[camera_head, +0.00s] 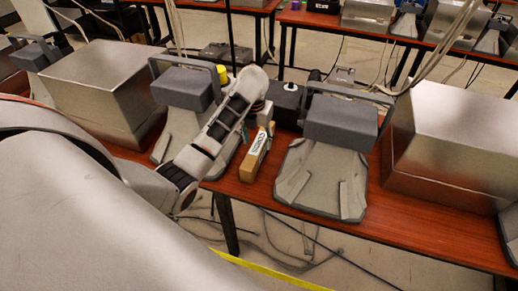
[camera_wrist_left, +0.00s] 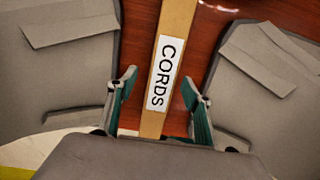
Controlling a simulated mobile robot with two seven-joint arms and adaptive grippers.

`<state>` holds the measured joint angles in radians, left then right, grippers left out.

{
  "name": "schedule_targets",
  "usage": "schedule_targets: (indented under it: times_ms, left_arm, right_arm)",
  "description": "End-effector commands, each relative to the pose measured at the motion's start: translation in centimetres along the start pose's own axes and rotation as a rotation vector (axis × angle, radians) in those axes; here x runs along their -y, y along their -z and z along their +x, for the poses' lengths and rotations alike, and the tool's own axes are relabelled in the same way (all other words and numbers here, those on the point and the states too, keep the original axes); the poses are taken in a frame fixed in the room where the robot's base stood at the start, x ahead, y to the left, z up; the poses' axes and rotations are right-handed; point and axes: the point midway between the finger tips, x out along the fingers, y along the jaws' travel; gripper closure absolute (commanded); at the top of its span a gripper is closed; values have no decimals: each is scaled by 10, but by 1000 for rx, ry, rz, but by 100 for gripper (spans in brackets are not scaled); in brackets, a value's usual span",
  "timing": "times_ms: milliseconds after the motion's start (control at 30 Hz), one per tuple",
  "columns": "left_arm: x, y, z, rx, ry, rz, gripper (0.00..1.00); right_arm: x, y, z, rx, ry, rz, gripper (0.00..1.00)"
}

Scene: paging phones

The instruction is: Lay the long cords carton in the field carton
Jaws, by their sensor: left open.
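The long cords carton (camera_head: 255,158) is a narrow tan box with a white label, lying on the red-brown table between two grey phone units. In the left wrist view the cords carton (camera_wrist_left: 172,30) runs up the picture, and its label reads CORDS. My left gripper (camera_head: 262,125) is over the far part of the carton. In the left wrist view the left gripper (camera_wrist_left: 158,80) is open, one finger on each side of the carton, with gaps showing. I cannot make out a field carton in either view. My right gripper is not in view.
Grey phone units with handsets stand left (camera_head: 186,90) and right (camera_head: 340,125) of the carton. Large metal boxes stand farther left (camera_head: 100,80) and right (camera_head: 450,140). A dark box (camera_head: 285,100) is behind the gripper. Cords hang from above. The table's front edge is close.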

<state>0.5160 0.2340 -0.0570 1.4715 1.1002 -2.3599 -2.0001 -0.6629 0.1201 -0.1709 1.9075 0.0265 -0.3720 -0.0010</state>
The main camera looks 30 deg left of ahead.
Motion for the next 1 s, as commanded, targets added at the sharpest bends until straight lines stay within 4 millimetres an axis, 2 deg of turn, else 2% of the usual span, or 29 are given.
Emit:
schedule_targets:
  times_ms: [300, 400, 633, 667, 833, 1000]
  left_arm:
    - [3, 1, 42, -3, -1, -1, 50]
    - [3, 1, 48, -2, -1, 1, 50]
    - [3, 1, 49, -1, -1, 1, 50]
    - [3, 1, 49, -1, -1, 1, 55]
    - [3, 0, 49, -1, -1, 1, 99]
    - [3, 0, 48, 1, 0, 0, 100]
  right_arm:
    - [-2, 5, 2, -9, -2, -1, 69]
    - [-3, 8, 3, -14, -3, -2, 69]
    - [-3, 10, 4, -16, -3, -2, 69]
    - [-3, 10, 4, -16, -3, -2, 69]
    - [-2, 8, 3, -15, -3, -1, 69]
    - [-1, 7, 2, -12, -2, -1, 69]
